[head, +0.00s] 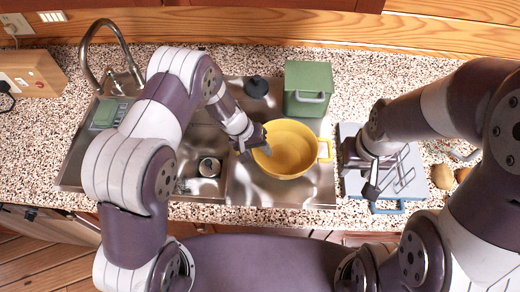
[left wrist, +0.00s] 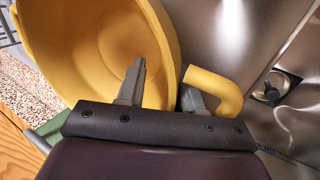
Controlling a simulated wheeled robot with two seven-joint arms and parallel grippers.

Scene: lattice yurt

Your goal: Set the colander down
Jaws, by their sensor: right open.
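The yellow colander (head: 290,150) is over the steel drainboard right of the sink bowl; I cannot tell whether it touches the steel. One loop handle points right and another is beside my gripper. My left gripper (head: 257,143) is at its left rim. In the left wrist view, the left gripper (left wrist: 163,82) has one finger inside the colander (left wrist: 95,45) and one outside by the handle, shut on the wall between them. My right gripper (head: 365,177) is open and empty above a grey board with blue handles (head: 412,190).
A green lidded container (head: 308,88) stands behind the colander. A black stopper (head: 256,87) lies on the steel at the back. The sink drain (head: 209,167) and curved tap (head: 104,55) are to the left. Brown round items (head: 442,176) lie at the far right.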

